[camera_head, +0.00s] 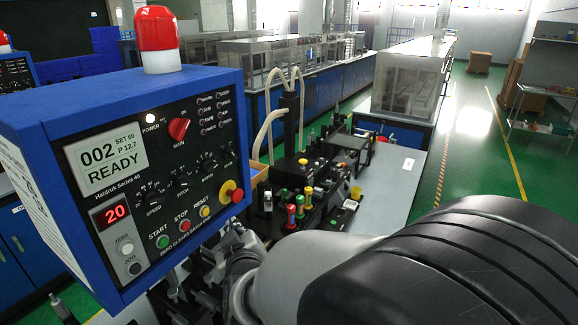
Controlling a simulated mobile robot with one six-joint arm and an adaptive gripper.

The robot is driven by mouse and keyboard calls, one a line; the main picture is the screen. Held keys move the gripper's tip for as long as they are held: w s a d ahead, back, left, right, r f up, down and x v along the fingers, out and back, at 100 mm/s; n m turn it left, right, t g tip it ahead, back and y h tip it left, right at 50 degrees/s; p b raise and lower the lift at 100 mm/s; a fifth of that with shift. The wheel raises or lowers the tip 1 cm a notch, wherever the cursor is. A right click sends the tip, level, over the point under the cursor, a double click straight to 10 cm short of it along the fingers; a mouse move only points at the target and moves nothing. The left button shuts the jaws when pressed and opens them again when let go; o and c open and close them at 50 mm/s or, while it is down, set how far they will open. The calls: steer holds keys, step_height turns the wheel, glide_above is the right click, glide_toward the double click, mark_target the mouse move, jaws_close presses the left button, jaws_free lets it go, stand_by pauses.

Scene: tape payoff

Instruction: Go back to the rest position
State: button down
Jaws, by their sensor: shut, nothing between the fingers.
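My arm comes in from the lower right as a large black and grey link and narrows toward the lower middle. My gripper (185,298) is partly seen as dark, jointed parts below the lower right edge of the blue control box (215,85). It is shut and holds nothing that I can see; its fingertips are hard to make out. The box's display (105,158) reads "002 READY", and a smaller red display (116,213) reads "20". A red dome lamp (157,35) stands on top.
Behind my arm, a bench machine (315,185) carries coloured knobs and pale hoses. A grey tabletop (405,180) lies to its right. Glass-covered cabinets (410,80) stand farther back. The green floor (480,150) with yellow lines is open at right, beside a shelf (540,85).

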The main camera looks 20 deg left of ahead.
steer(key=s+d+r+m+g+h, duration=0.2)
steer(key=s+d+m, duration=0.1)
steer(key=d, duration=0.8)
steer(key=s+d+r+m+g+h, duration=0.1)
steer(key=s+d+r+m, duration=0.1)
steer(key=d, duration=0.9)
steer(key=s+d+f+m+g+h, duration=0.3)
steer(key=s+d+m+g+h, duration=0.1)
steer(key=s+d, duration=1.3)
steer(key=s+m+g, duration=0.1)
steer(key=s+m, duration=0.1)
steer(key=s, duration=0.1)
steer(key=shift+d+m+h, duration=0.3)
steer(key=shift+d, duration=0.05)
steer(key=shift+s+a, duration=0.1)
